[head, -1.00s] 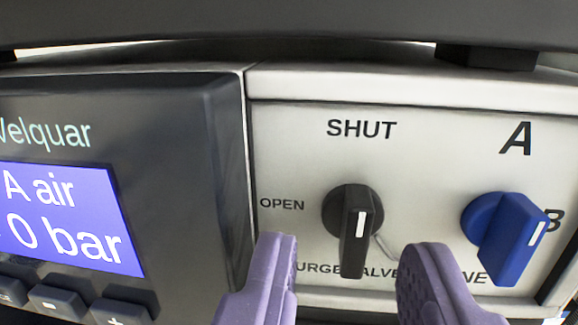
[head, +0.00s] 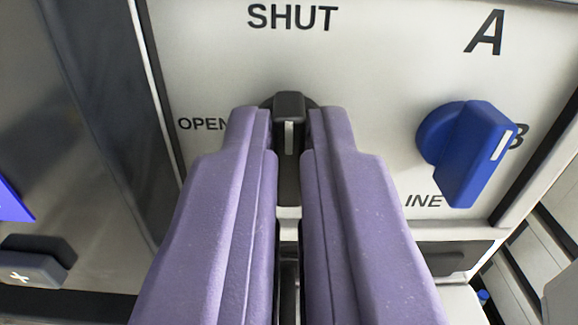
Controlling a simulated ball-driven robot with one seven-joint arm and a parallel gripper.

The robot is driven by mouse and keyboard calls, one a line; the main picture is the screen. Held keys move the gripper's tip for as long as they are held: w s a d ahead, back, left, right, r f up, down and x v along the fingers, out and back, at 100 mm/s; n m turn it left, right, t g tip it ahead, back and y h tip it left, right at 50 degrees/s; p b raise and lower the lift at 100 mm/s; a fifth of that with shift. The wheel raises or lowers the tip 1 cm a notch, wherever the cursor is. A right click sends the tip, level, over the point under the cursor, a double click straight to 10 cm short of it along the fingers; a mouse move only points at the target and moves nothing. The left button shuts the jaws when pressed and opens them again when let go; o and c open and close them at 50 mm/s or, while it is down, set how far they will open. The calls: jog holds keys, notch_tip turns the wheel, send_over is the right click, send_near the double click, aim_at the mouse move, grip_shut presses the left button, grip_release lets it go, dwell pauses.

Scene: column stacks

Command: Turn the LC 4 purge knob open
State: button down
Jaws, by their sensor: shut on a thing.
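The black purge knob (head: 289,103) is on the pale panel, below the word SHUT and to the right of the word OPEN.
A blue knob (head: 468,150) stands out to the right, between the letters A and B, with its white line tilted toward B. A dark display unit (head: 75,120) with a button (head: 35,268) is at the left. Panel edges and a gap show at the lower right.

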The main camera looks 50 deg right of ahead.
jog(key=shift+w+a+f+n+p, duration=0.1)
jog(key=shift+n+p, duration=0.1)
jog(key=shift+n, duration=3.7)
jog(key=shift+w+f+n+p, duration=0.1)
jog(key=shift+n+p, duration=0.1)
jog(key=shift+n, duration=4)
jog(key=c, duration=1.2)
grip_release()
jog(key=shift+s, duration=0.1)
